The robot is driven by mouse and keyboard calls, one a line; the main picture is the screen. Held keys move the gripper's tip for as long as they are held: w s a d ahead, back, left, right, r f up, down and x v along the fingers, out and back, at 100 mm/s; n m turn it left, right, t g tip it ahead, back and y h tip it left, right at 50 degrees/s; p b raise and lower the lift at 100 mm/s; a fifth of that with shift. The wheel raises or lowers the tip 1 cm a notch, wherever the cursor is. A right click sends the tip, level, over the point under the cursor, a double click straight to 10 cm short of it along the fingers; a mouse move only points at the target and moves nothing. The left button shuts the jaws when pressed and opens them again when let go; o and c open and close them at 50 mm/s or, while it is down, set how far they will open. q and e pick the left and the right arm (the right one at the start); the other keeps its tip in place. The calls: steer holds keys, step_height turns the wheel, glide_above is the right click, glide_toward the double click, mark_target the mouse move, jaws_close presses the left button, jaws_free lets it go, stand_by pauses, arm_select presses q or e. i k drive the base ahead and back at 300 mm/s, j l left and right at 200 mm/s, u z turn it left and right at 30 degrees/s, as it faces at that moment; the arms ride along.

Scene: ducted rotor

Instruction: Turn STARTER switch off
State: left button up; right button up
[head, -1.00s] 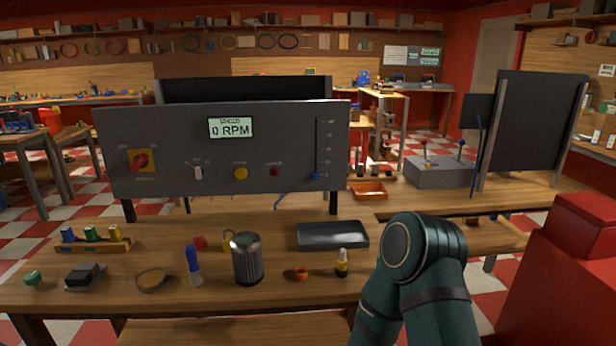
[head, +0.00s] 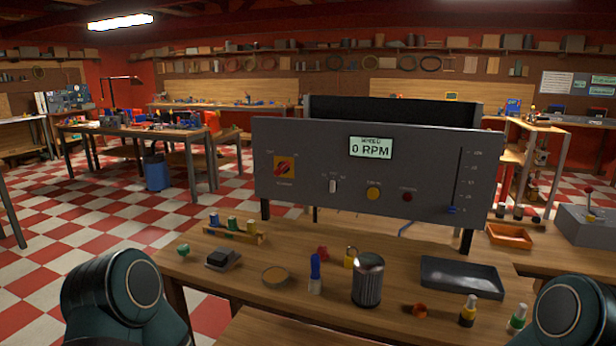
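A grey control panel (head: 305,185) stands upright at the back of a wooden bench in the head view. A white toggle switch (head: 333,185) sits on it, left of the yellow button; its label is too small to read, so I cannot tell whether it is the STARTER switch. A red rotary switch on a yellow plate (head: 284,167) is at the panel's left. The display (head: 370,147) reads 0 RPM. A yellow button (head: 373,193), a dark red button (head: 407,197) and a blue-knobbed slider (head: 451,209) are further right. Neither gripper is in view; only parts of my arms show at the lower corners.
The bench (head: 330,293) holds a metal canister (head: 367,281), a blue-capped bottle (head: 315,272), a black tray (head: 461,277), a padlock (head: 350,257) and several small items in front of the panel. An orange tray (head: 509,235) lies right. Checkered floor is free at left.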

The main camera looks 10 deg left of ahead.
mark_target(284, 167)
steer(key=j+z, duration=0.15)
steer(key=z, duration=0.3)
steer(key=i+j+z, duration=0.1)
steer(key=z, duration=0.35)
steer(key=j+z, duration=0.5)
steer(key=j, duration=0.5)
steer(key=k, duration=0.05)
